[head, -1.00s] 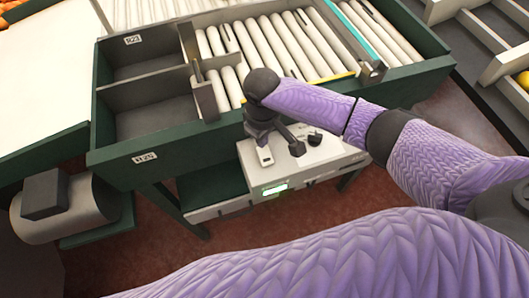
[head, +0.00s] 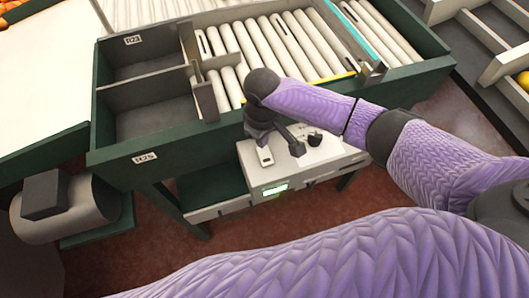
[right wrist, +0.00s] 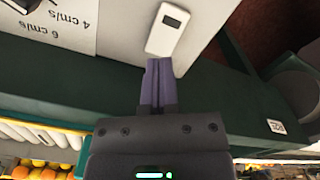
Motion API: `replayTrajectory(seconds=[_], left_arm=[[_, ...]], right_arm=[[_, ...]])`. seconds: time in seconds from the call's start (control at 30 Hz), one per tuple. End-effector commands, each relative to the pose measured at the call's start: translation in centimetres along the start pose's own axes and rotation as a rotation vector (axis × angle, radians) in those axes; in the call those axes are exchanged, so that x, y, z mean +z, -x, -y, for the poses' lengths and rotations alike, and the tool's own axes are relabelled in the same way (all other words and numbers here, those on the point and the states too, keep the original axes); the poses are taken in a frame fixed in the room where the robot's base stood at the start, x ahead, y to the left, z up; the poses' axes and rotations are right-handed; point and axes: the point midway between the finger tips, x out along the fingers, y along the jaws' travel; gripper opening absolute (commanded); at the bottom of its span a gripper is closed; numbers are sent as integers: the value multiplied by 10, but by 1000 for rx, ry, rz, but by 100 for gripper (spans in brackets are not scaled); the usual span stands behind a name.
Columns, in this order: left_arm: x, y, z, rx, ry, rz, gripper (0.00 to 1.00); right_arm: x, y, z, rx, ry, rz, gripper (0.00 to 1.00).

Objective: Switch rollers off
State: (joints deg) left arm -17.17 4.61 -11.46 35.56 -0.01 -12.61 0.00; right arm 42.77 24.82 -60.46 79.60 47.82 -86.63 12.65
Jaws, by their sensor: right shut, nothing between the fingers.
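The rollers (head: 270,45) are pale cylinders in a green-framed table. A light control box (head: 312,163) is fixed to the table's front, with a lit green display (head: 275,188) and a black knob (head: 315,138). A white switch plate (head: 265,156) with a small dark window sits on the box's left part; it also shows in the right wrist view (right wrist: 168,30). My right gripper (right wrist: 159,62) is shut and empty, its fingertips just short of the plate in that view; I cannot tell whether they touch. In the head view my wrist hides part of the box. My left gripper is out of view.
Dark divided bins (head: 150,90) lie left of the rollers. A white surface (head: 40,85) is at the far left, above a grey cylindrical motor (head: 65,207). Grey trays (head: 480,40) stand at the right. Red floor is open below the table.

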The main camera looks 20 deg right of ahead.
Motion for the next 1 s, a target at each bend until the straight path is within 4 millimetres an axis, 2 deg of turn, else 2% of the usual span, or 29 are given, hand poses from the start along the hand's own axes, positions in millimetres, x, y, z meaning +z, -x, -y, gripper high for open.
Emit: replayTrajectory(seconds=[1.0], left_arm=[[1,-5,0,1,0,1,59]], right_arm=[[0,-9,0,0,1,-1,0]])
